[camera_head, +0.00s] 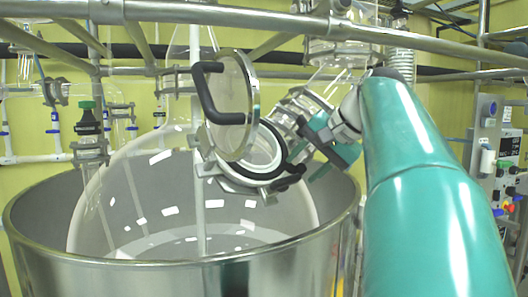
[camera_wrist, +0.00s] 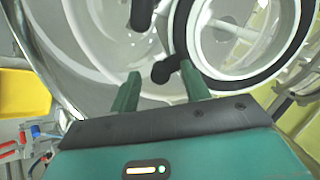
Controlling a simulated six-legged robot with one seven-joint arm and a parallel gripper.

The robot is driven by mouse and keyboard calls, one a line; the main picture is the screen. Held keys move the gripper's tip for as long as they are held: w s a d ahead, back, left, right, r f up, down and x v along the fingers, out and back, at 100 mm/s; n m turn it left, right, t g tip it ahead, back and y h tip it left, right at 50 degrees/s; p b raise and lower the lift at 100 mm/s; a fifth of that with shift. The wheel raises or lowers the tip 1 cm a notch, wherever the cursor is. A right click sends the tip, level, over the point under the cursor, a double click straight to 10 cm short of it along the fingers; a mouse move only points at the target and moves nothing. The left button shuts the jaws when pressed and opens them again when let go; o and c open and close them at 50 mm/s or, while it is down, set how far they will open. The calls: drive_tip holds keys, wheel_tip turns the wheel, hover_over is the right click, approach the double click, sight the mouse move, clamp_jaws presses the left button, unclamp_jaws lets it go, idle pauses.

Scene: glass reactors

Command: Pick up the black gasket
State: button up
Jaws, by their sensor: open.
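The black gasket (camera_wrist: 166,70) shows in the wrist view as a dark ring around the round opening of the glass reactor, with a rounded tab sticking out to the left. My gripper (camera_wrist: 161,84) is open, its two green fingers on either side of this tab. I cannot tell whether either finger touches it. In the head view, my gripper (camera_head: 303,152) is at the right side of the reactor's tilted opening.
A round glass lid (camera_head: 236,92) with a black handle stands open above the opening. The large glass vessel (camera_head: 130,190) sits in a steel tub (camera_head: 190,275). Metal rails (camera_head: 250,17) run across above. A control panel (camera_head: 508,160) is at the right. A yellow bin (camera_wrist: 22,92) shows at left.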

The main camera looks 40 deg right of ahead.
drive_tip(key=shift+c, duration=0.2)
clamp_jaws()
drive_tip(key=shift+r, duration=0.15)
wheel_tip(320, 180, up, 11)
drive_tip(key=shift+s, duration=0.45)
idle(0.5)
drive_tip(key=shift+s+r, duration=0.2)
drive_tip(key=shift+s, duration=0.1)
drive_tip(key=shift+s+r, duration=0.2)
drive_tip(key=shift+r, duration=0.05)
